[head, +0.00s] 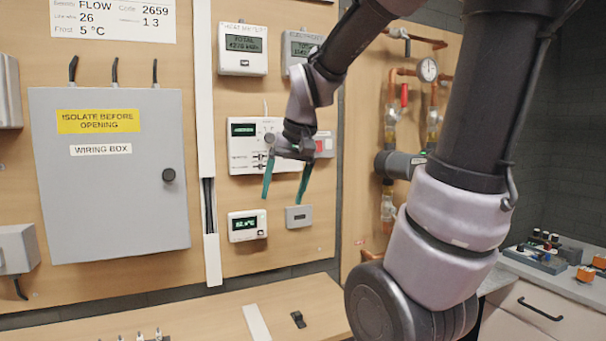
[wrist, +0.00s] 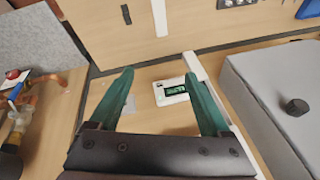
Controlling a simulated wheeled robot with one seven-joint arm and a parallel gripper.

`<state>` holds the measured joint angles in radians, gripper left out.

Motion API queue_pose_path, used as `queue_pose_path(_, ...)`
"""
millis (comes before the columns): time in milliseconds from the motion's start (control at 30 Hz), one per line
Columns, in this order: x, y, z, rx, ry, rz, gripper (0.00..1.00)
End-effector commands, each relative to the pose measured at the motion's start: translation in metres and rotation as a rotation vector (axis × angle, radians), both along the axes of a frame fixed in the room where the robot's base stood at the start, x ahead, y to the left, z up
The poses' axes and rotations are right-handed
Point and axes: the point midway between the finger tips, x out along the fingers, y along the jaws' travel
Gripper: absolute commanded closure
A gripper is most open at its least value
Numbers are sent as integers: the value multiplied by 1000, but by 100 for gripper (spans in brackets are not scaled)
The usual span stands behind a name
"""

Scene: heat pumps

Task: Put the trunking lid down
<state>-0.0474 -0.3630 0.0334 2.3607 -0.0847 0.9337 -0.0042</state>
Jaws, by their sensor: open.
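A white trunking lid (head: 257,322) lies flat on the wooden bench below the panel, its near end cut off by the picture's lower edge. It also shows in the wrist view (wrist: 159,17), at the top and well beyond my fingertips. The white vertical trunking (head: 205,95) on the panel has an uncovered stretch with dark wires (head: 208,205). My gripper (head: 284,198) is open, with its teal fingers apart and nothing between them. It hangs in front of the panel, above the bench and apart from the lid.
A grey wiring box (head: 110,195) with a black knob stands out left of the trunking. A white thermostat (head: 247,225) and a small grey box (head: 299,216) sit near my fingertips. A black clip (head: 298,319) lies right of the lid. Copper pipes (head: 391,95) run at the right.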

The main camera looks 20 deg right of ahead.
Motion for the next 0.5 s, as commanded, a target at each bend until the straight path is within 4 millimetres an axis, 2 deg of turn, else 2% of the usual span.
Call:
queue_pose_path(33,-15,-4,14,16,-53,-21,19)
queue_pose_path(200,-53,-12,39,64,-182,-74,19)
queue_pose_path(333,-70,-15,47,87,-238,-96,19)
queue_pose_path(500,-76,-16,50,95,-259,-103,19)
